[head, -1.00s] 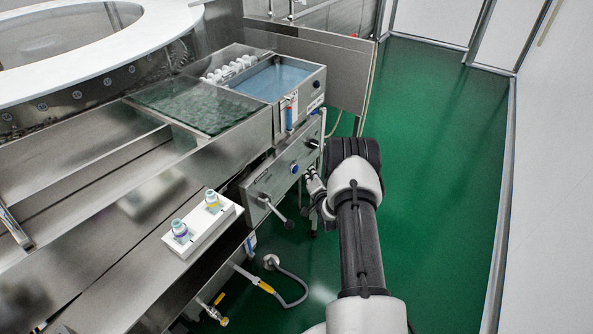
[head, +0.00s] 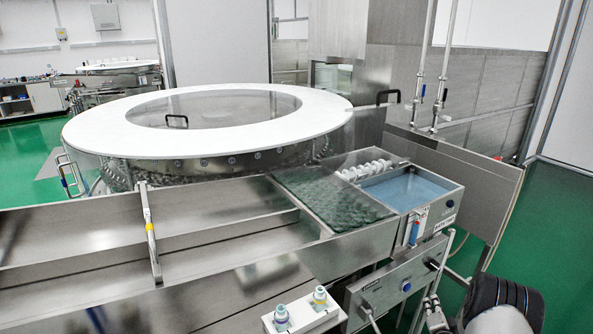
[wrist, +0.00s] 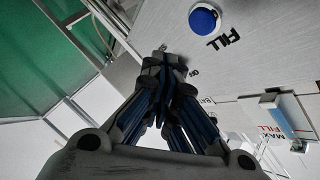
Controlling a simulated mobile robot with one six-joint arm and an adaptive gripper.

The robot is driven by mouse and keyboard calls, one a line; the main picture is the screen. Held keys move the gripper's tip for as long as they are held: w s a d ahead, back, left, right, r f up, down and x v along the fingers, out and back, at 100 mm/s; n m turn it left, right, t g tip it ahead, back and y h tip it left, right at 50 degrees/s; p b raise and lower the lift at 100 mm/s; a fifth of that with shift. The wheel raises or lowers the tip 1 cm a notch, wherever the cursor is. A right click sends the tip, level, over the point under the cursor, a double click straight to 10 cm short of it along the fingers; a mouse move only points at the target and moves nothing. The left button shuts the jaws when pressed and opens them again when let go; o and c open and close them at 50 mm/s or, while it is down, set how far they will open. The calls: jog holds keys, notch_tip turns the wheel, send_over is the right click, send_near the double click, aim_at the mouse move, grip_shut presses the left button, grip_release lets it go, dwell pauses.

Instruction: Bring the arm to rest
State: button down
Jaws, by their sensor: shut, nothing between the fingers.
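My gripper (wrist: 166,62) is shut and empty in the wrist view, with its fingertips together. It is in front of a steel panel (wrist: 250,60) that carries a blue round button (wrist: 204,19) marked FILL. The picture does not settle whether the fingertips touch the panel. In the head view my arm (head: 503,300) shows only at the bottom right corner, beside the front of the washer's control box (head: 385,285). Most of the arm is out of the frame there.
A steel trough (head: 200,245) and a white ring table (head: 100,135) fill the left and middle. A water basin (head: 400,190) stands above the control box. A white block (head: 300,318) holds two capped vials. Green floor (head: 555,230) is open at the right.

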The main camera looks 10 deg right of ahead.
jog(key=w+a+r+n+g+y, duration=0.15)
jog(key=a+r, duration=0.25)
jog(key=r, duration=0.5)
jog(key=w+a+r+n+g, duration=0.1)
jog(key=w+a+r+n, duration=0.25)
jog(key=r, duration=0.45)
jog(key=s+a+r+n+g+y, duration=0.1)
jog(key=s+a+r+n, duration=0.1)
jog(key=s+a+r, duration=0.3)
jog(key=s+a+r+n+g, duration=0.1)
jog(key=s+a+r, duration=0.2)
jog(key=a+r, duration=0.4)
jog(key=s+a+r+n+g+y, duration=0.2)
jog(key=s+a+r+n, duration=0.3)
jog(key=s+a, duration=0.75)
jog(key=s+a+n+g, duration=0.1)
jog(key=s+a, duration=0.1)
jog(key=s, duration=0.7)
jog(key=s+a+n+g+y, duration=0.1)
jog(key=s+a+g, duration=0.1)
jog(key=s, duration=0.8)
jog(key=shift+s+a+n, duration=0.25)
jog(key=shift+a+n, duration=0.15)
jog(key=shift+a, duration=0.45)
